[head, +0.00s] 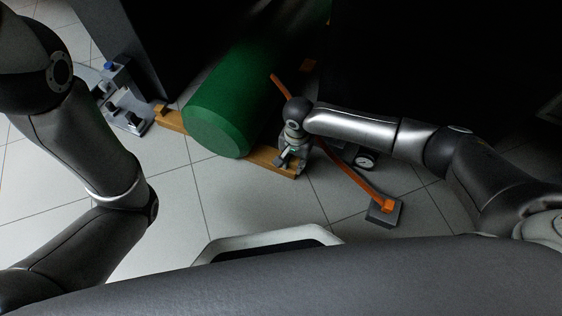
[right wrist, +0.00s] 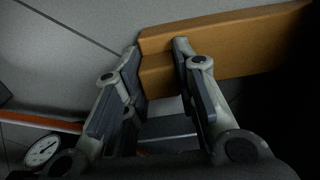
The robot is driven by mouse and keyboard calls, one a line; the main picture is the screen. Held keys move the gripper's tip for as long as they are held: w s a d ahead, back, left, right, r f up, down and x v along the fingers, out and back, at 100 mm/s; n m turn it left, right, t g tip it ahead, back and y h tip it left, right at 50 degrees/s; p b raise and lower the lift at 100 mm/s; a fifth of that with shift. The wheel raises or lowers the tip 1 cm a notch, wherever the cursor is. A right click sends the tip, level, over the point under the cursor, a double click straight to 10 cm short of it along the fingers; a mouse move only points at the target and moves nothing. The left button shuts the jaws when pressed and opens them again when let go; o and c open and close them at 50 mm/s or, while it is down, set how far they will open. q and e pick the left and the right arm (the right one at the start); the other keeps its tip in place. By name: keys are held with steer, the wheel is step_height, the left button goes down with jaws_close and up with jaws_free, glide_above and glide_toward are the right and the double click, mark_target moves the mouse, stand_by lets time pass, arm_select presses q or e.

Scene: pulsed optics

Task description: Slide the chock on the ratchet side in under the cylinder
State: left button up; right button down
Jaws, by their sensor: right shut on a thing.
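The green cylinder (head: 222,115) lies on its side across an orange-brown wooden beam (head: 262,158) on the floor. My right gripper (head: 291,160) is at the beam's right end, to the right of the cylinder. In the right wrist view its fingers (right wrist: 157,68) straddle a small wooden block (right wrist: 160,75), which I take to be the chock. The block sits against the longer beam (right wrist: 235,40). The gripper is shut on this block. The gripper partly hides the chock in the head view. My left arm shows, but its gripper is out of view.
An orange strap (head: 345,172) runs past my right gripper to a grey floor plate (head: 383,215). A round dial gauge (head: 366,160) is right of the gripper. A grey fixture with a blue knob (head: 110,66) stands at left. Tiled floor (head: 185,205) in front is clear.

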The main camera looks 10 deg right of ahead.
steer(key=shift+w+a, duration=0.1)
steer(key=shift+a, duration=0.05)
steer(key=shift+w+a, duration=0.7)
steer(key=shift+a, duration=0.3)
steer(key=c, duration=1.1)
jaws_free()
step_height(320, 180, up, 12)
steer(key=shift+r, duration=0.1)
